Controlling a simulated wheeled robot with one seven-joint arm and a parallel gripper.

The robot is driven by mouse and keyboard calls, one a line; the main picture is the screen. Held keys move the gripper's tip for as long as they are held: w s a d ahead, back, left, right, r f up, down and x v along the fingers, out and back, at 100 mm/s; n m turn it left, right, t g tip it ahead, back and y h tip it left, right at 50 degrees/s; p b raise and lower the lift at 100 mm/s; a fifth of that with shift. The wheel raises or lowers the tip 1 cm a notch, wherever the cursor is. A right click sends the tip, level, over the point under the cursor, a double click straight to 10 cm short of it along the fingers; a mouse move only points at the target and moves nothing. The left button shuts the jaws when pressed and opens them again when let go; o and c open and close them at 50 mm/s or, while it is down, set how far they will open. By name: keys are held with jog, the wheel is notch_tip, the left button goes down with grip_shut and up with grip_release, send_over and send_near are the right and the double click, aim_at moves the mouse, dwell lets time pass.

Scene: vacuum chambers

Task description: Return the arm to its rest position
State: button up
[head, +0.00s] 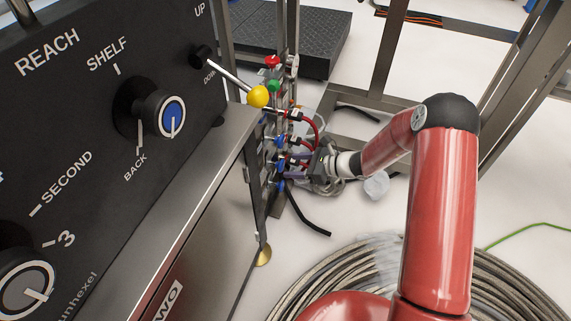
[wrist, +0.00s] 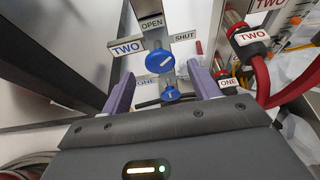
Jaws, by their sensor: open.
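My red arm (head: 440,210) reaches from the lower right toward a valve panel (head: 270,165) beside the black cabinet. My gripper (wrist: 162,70) is open, its two purple fingers apart on either side of the blue valves in the wrist view. In the head view my gripper (head: 300,156) is partly hidden among hoses at the panel. An upper blue knob (wrist: 160,62) sits by TWO, OPEN and SHUT labels. A lower blue knob (wrist: 171,93) sits by a ONE label, between the fingers in the picture. I cannot tell whether the fingers touch anything.
A red hose (wrist: 262,80) labelled TWO runs close to the right finger. A lever with a yellow ball (head: 258,96) juts from the control panel (head: 90,110) above the gripper. A coiled cable (head: 330,268) lies on the floor. A metal frame (head: 388,50) stands behind the arm.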

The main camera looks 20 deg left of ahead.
jog(key=shift+v, duration=1.25)
jog(key=s+d+r+n+g+h+p, duration=0.1)
jog(key=s+d+r+n+h+p, duration=0.15)
jog(key=s+d+r+n, duration=0.65)
jog(key=s+r+n+h+p, duration=0.2)
jog(key=r+h, duration=0.1)
jog(key=r, duration=1.1)
jog(key=s+d+r+n+t+h+p, duration=0.5)
jog(key=s+d+r+n+h, duration=0.3)
jog(key=s+d+r, duration=0.7)
jog(key=shift+s+d+t, duration=0.3)
jog(key=shift+s+d, duration=0.5)
jog(key=shift+d, duration=0.3)
jog(key=shift+r, duration=0.15)
